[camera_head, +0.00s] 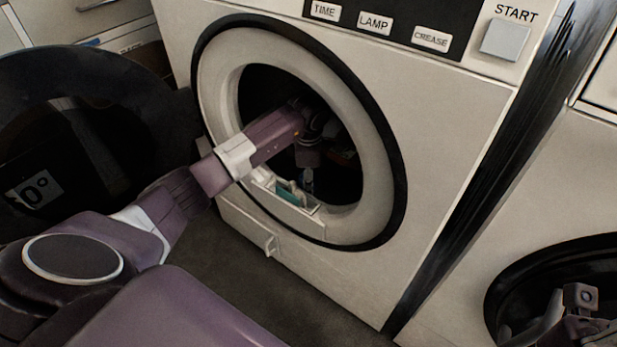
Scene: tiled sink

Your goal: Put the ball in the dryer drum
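The dryer drum (258,95) is the dark round opening inside the pale ring on the front of the white machine. My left arm reaches through this opening, and my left gripper (308,182) is inside the drum, pointing down. It is dark and small there, so I cannot tell whether its fingers are open or shut, or whether they hold anything. I cannot make out a ball anywhere in this view. Part of my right gripper (582,325) shows at the bottom right corner, and its fingers cannot be made out.
The open round door (75,85) with a dark rim stands at the left. A small compartment with a teal piece (291,190) is in the opening's lower rim. A second machine with a round opening (535,270) is at the right. Dark floor (235,275) lies in front.

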